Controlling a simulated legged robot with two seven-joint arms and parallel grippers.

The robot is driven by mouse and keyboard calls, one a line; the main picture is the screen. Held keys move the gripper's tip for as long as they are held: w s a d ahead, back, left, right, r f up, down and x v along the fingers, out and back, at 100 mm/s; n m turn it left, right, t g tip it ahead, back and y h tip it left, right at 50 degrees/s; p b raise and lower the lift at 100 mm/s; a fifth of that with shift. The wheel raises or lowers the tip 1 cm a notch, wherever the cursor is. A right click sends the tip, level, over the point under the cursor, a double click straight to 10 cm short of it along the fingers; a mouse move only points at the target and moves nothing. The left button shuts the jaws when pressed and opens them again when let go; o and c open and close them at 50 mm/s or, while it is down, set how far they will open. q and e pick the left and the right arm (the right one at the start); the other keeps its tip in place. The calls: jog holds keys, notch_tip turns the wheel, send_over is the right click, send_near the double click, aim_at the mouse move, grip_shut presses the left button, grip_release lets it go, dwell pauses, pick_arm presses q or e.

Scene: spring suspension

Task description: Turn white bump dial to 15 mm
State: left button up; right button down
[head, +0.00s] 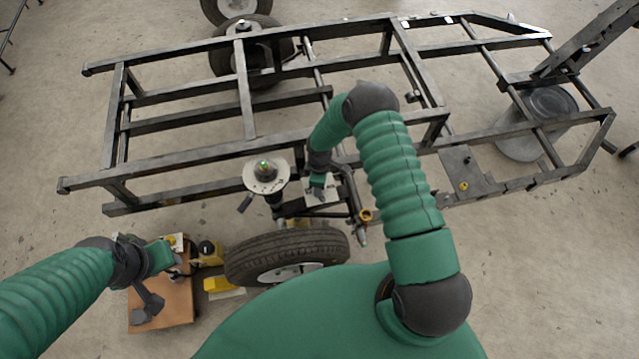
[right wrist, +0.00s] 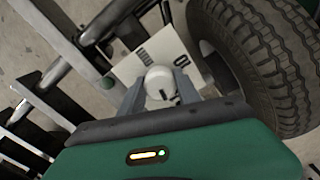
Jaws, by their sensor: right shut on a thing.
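The white bump dial (right wrist: 160,82) is a round white knob with a short dark mark, on a white plate (right wrist: 140,62) with dark printing. The printing is partly cut off, so I cannot read the setting. My right gripper (right wrist: 160,94) is shut on the dial, one grey finger on each side. In the head view my right gripper (head: 318,193) is at the white plate (head: 325,198), which hides the dial there. My left gripper (head: 152,290) hangs over the brown board at lower left, apart from the dial; its finger gap is unclear.
A black tyre (head: 290,257) lies close to the plate and my right gripper. The dark metal frame (head: 190,162) spans the area beyond. A spring mount with a round plate (head: 265,175) stands left of the right gripper. The brown board (head: 178,310) holds small yellow and black parts.

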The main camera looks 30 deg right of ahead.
jog(key=shift+d+n, duration=0.1)
jog(key=shift+n, duration=0.9)
jog(key=c, duration=0.9)
grip_release()
jog(key=shift+o, duration=0.2)
notch_tip(320, 180, up, 17)
jog(key=p, duration=0.4)
jog(key=shift+p, duration=0.3)
jog(key=shift+f, duration=0.1)
